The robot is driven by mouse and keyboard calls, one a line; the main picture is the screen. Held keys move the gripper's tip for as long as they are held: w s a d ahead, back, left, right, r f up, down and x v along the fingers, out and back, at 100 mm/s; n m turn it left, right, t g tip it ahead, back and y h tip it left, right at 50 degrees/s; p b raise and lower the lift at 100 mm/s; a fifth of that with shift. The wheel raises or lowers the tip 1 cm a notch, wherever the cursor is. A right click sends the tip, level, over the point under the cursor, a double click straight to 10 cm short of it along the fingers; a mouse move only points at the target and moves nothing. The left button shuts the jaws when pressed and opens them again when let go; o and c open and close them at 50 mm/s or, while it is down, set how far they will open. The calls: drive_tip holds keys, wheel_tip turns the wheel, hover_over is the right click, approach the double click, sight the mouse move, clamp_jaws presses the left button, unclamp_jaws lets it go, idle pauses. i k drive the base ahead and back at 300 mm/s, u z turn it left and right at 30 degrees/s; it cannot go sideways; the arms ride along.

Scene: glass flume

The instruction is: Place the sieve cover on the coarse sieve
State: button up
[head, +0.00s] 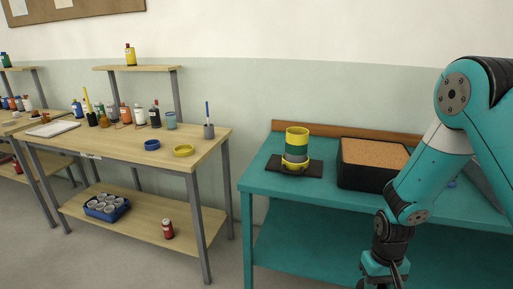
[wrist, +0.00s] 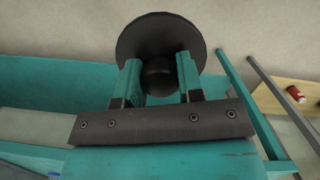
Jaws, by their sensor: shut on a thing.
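My gripper (wrist: 158,76) is shut on the knob of a round black disc, which I take to be the sieve cover (wrist: 160,30). The disc lies flat across beyond the fingertips in the wrist view. In the head view my gripper (head: 385,276) is low at the right, in front of the teal bench, partly cut off by the bottom edge; the cover is not visible there. A stack of sieves stands upright on a black base (head: 312,170) on the teal bench, with a yellow sieve (head: 297,134) on top. I cannot tell which one is the coarse sieve.
A black box of brown granular material (head: 345,172) stands right of the stack on the teal bench (head: 262,180). A wooden table (head: 125,152) at the left holds bottles, a blue ring (head: 152,145) and a yellow ring (head: 183,150). The bench's front left is clear.

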sight(297, 133)
drive_tip(key=u, duration=0.1)
drive_tip(key=k, duration=0.45)
drive_tip(key=u, duration=1.15)
drive_tip(key=i, duration=1.1)
drive_tip(key=z, duration=0.45)
